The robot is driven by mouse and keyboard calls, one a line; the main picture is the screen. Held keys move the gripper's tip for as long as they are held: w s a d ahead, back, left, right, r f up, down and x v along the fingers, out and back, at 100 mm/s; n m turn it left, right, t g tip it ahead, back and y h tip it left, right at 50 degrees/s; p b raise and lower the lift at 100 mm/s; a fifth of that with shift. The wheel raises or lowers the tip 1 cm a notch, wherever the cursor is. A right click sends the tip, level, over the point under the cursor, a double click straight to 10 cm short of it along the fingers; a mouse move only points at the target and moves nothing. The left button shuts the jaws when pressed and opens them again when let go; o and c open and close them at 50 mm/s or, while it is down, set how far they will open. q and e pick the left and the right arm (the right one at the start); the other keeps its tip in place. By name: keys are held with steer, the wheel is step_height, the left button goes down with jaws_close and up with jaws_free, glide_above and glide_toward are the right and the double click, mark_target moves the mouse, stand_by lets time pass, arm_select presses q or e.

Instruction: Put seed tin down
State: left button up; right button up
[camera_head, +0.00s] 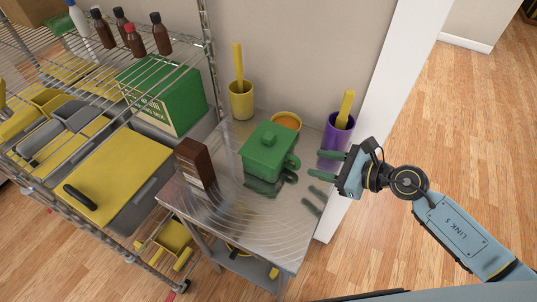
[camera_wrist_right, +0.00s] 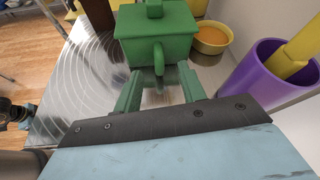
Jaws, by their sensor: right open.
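The seed tin, which I take to be the green lidded box with a knob and side handle (camera_head: 267,150), stands upright on the metal table (camera_head: 235,215). It also shows in the right wrist view (camera_wrist_right: 155,35), with its handle facing my gripper. My right gripper (camera_head: 316,165) is open and empty, to the right of the tin. In the right wrist view my right gripper (camera_wrist_right: 158,75) has its two green fingers spread, with the handle ahead and between them. The fingers seem apart from the tin.
A purple cup (camera_head: 336,137) stands close behind my right gripper. An orange-filled yellow bowl (camera_head: 286,121) and a yellow cup (camera_head: 241,102) stand behind the tin. A brown box (camera_head: 194,163) stands to its left. The table's front is clear. A wire shelf (camera_head: 207,45) stands left.

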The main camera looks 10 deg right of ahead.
mark_target(298, 159)
steer(key=x, duration=0.6)
steer(key=shift+w+a+f, duration=0.1)
steer(key=shift+a+f, duration=0.1)
steer(key=shift+a, duration=0.1)
jaws_close()
steer(key=shift+r, duration=0.1)
